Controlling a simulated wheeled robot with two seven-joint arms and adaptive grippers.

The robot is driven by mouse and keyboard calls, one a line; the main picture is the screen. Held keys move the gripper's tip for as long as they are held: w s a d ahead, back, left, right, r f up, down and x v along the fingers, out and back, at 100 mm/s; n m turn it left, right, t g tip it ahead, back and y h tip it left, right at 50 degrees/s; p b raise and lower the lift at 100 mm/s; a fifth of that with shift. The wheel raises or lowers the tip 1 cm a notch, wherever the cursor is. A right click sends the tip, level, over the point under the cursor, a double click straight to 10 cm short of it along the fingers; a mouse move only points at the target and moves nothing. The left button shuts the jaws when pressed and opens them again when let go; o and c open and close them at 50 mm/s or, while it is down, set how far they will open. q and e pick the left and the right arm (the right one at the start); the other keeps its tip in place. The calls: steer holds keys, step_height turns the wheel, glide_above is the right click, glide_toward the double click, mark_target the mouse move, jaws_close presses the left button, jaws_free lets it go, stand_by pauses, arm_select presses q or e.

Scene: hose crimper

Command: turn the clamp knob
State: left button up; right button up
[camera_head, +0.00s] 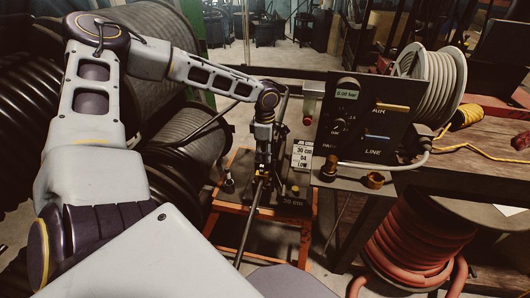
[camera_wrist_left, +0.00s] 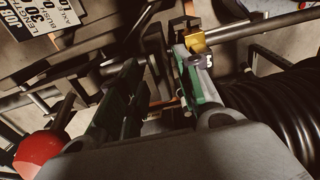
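My left arm reaches from the left to the hose crimper's low orange-framed stand (camera_head: 238,222). My left gripper (camera_head: 264,168) points down over it, beside an upright rod. In the left wrist view the gripper's two green-and-dark fingers (camera_wrist_left: 158,85) stand apart, with dark metal parts seen beyond the gap. I cannot tell whether anything touches them. A brass-coloured piece (camera_wrist_left: 197,42) lies by the right finger. A red ball (camera_wrist_left: 40,155) on a rod is at lower left. I cannot tell for certain which part is the clamp knob. My right gripper is not in view.
A control panel (camera_head: 360,125) with a pressure display and a small sign (camera_head: 302,155) stand right of the gripper. Large black hose reels (camera_head: 160,60) crowd the left. A wooden bench (camera_head: 480,165) and a red hose coil (camera_head: 412,240) are at right.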

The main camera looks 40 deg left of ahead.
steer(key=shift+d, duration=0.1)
arm_select(q)
steer(key=c, duration=0.7)
jaws_close()
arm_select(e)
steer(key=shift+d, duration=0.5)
